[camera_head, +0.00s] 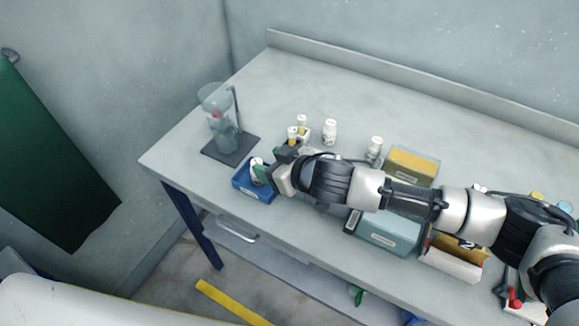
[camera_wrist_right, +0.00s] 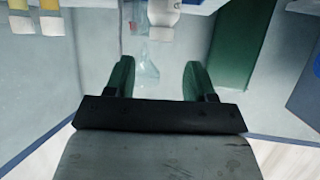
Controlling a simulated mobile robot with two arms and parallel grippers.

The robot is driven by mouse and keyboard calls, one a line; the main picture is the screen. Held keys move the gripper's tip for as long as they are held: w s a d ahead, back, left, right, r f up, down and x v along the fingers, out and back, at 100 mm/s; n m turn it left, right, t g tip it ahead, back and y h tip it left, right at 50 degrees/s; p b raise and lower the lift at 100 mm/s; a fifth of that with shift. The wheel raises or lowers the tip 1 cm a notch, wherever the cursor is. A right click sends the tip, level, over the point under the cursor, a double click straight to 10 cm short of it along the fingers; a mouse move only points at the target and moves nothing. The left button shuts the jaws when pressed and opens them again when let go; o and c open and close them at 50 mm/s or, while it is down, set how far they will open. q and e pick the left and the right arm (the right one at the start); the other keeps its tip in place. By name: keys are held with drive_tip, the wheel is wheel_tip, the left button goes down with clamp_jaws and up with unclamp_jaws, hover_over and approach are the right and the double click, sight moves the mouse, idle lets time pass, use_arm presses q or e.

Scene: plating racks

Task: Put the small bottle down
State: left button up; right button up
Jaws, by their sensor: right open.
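A small white bottle (camera_head: 256,168) stands in a blue tray (camera_head: 250,190) near the table's front left edge. My right gripper (camera_head: 268,172) is just right of it, partly covering it and the tray. In the wrist view the right gripper's green fingers (camera_wrist_right: 158,70) are apart with nothing held between them. A white bottle (camera_wrist_right: 163,14) shows beyond the fingertips there, cut off by the top edge. My left gripper is not in view.
A glass vessel (camera_head: 215,100) on a dark-based stand (camera_head: 230,150) is left of the tray. Several small bottles, one white (camera_head: 330,130), stand behind my arm. A yellow box (camera_head: 412,165) and a pale blue box (camera_head: 388,236) are to the right. The back of the table is clear.

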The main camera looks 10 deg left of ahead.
drive_tip(key=v, duration=0.6)
drive_tip(key=shift+s+d, duration=0.2)
drive_tip(key=shift+d, duration=0.05)
drive_tip(key=shift+r, duration=0.1)
